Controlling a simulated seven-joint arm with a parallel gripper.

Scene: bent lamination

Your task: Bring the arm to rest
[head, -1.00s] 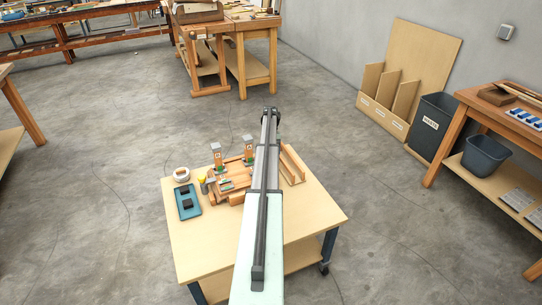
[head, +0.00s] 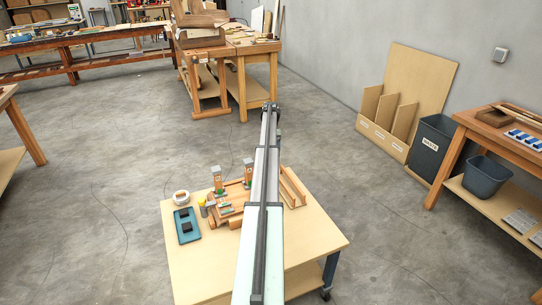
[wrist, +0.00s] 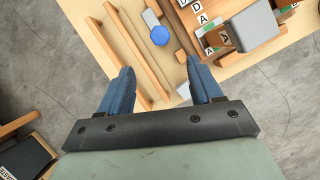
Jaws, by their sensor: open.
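My gripper shows in the wrist view (wrist: 160,88) with its two blue fingers spread apart and nothing between them. It hangs above the edge of the small table (head: 200,265). Below the fingers, the wrist view shows a wooden rack with long rails (wrist: 137,50), a blue hexagonal piece (wrist: 160,36) and part of a wooden fixture (wrist: 225,35) with lettered tags. In the head view my arm reaches forward over the table and hides part of the fixture; the fingers cannot be made out there.
On the table's left are a blue tray (head: 187,226) with dark blocks and a white round container (head: 181,197). The wooden rack (head: 293,186) is right of my arm. Workbenches (head: 240,60) stand behind, and bins (head: 431,145) at the right. The floor around the table is clear.

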